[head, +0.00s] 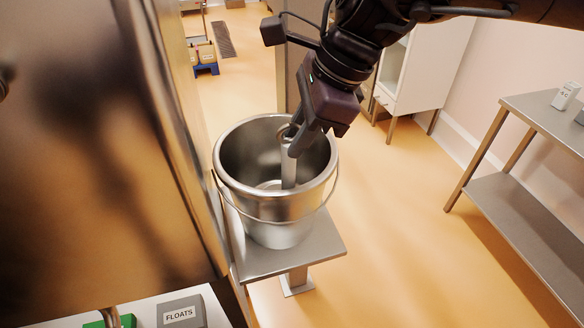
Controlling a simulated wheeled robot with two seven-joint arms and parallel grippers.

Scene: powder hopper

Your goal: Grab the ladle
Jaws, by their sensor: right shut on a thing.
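The ladle (288,168) is a grey metal piece with a long flat handle that stands nearly upright inside a steel bucket (277,212). Its lower end is down in the bucket, and the bowl is hard to make out. My right gripper (291,143) reaches in from above, over the bucket's far right rim, and is shut on the top of the ladle's handle. The fingers partly hide the handle's upper end. My left gripper is not in view.
The bucket, with a wire bail, stands on a small steel shelf (318,247). A large steel hopper wall (90,150) is close on the left. A grey box marked FLOATS (181,313) is at the bottom left. A steel table (530,215) stands right; the floor between is clear.

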